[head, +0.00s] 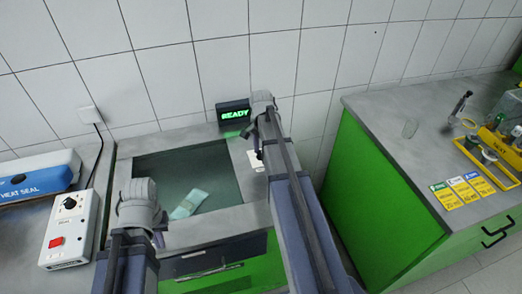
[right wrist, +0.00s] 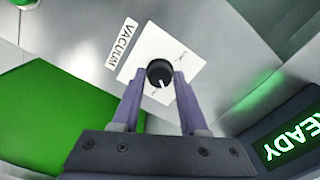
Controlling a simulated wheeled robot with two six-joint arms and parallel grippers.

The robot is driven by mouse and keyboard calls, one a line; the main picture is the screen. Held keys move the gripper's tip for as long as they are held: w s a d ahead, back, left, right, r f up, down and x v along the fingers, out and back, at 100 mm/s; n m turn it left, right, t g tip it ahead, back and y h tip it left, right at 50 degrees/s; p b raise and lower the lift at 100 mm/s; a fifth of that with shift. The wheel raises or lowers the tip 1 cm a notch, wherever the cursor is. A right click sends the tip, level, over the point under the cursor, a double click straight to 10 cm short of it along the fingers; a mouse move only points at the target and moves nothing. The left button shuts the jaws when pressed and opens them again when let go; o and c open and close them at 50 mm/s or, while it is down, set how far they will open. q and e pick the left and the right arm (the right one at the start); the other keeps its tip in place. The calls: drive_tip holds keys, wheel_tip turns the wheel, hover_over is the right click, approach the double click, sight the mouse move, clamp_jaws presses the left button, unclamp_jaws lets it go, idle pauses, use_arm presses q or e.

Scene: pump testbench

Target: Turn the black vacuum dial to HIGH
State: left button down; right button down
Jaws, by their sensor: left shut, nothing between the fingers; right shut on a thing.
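The black vacuum dial (right wrist: 158,70) sits on a white plate (right wrist: 180,50) beside a label reading VACUUM (right wrist: 122,50). Its white pointer mark faces the lower part of the right wrist view. The small print on the plate is too blurred to read. My right gripper (right wrist: 159,78) is shut on the dial, one finger on each side. In the head view the plate (head: 256,161) shows beside my right gripper, and my arm hides the dial. My left gripper (head: 160,238) is shut and empty over the front edge of the sunken chamber.
A pale packet (head: 188,203) lies in the chamber (head: 150,165). A display (head: 234,113) reads READY behind it. A white box (head: 72,230) with another black dial and a red button stands left, near the blue HEAT SEAL unit (head: 38,177). A green cabinet (head: 370,190) stands right.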

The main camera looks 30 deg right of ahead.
sight(261, 152)
drive_tip(key=m, duration=0.6)
drive_tip(key=shift+m, duration=0.5)
idle(0.3)
drive_tip(key=shift+c, duration=2.2)
unclamp_jaws()
use_arm(q)
drive_tip(key=shift+r, duration=0.15)
use_arm(e)
drive_tip(key=shift+r, duration=0.2)
wheel_tip(261, 152, up, 8)
drive_tip(key=p, duration=0.8)
drive_tip(key=shift+f, duration=0.2)
use_arm(q)
wheel_tip(261, 152, up, 8)
drive_tip(key=shift+f, duration=0.25)
use_arm(e)
drive_tip(key=shift+f, duration=0.1)
